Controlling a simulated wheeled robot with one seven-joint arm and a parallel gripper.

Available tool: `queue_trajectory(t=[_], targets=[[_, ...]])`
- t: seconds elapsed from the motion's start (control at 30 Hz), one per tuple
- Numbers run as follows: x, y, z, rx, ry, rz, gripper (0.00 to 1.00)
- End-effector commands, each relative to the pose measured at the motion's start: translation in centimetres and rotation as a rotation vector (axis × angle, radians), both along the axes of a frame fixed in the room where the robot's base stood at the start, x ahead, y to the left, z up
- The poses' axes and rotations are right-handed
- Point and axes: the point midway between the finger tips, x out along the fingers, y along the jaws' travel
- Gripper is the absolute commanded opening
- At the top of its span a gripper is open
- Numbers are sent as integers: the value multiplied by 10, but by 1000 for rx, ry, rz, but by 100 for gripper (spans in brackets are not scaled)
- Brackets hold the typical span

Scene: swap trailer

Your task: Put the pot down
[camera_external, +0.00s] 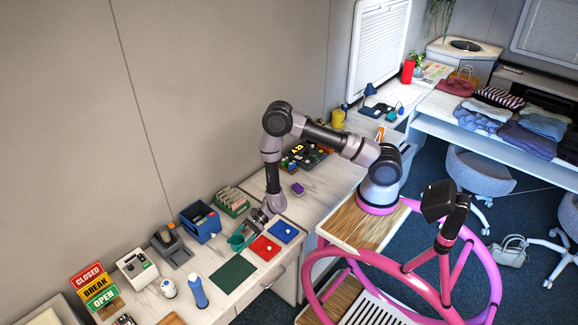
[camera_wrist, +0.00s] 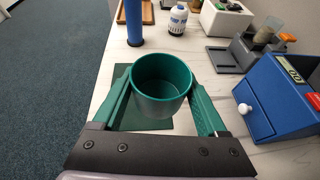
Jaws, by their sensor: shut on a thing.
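The pot is a round, empty teal-green cup (camera_wrist: 160,107) in the middle of the wrist view. In the external view the pot (camera_external: 237,241) shows small at my gripper (camera_external: 249,229). My gripper's two green fingers (camera_wrist: 161,100) are shut on the pot, one on each side, and it looks upright. In the wrist view it overlaps a dark green mat (camera_wrist: 120,88); the same mat (camera_external: 231,273) lies in front of the pot in the external view. I cannot tell whether the pot's bottom touches the counter.
A red mat (camera_external: 261,249) and a blue mat (camera_external: 283,231) lie right of the green mat. A blue box (camera_external: 201,223) stands behind the pot. A blue cylinder (camera_external: 197,290) and a white bottle (camera_external: 168,288) stand to the left. Pale counter (camera_wrist: 200,83) shows around the pot.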

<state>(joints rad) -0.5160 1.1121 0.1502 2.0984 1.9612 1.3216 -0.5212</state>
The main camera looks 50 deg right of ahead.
Motion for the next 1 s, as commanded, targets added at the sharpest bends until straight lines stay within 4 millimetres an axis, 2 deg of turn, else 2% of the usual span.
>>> queue_trajectory(t=[0.1,0.27,0.37,0.47,0.57,0.7,0.87,1.0], targets=[[0,0,12,1,-2,1,21],[2,-2,16,0,0,-4,21],[16,-12,15,1,-1,-28,21],[43,-34,16,2,-2,-74,21],[79,-68,16,4,-2,-141,21],[129,-127,16,7,-3,-246,21],[175,-203,16,7,-3,-364,21],[207,-273,16,5,-4,-465,21]])
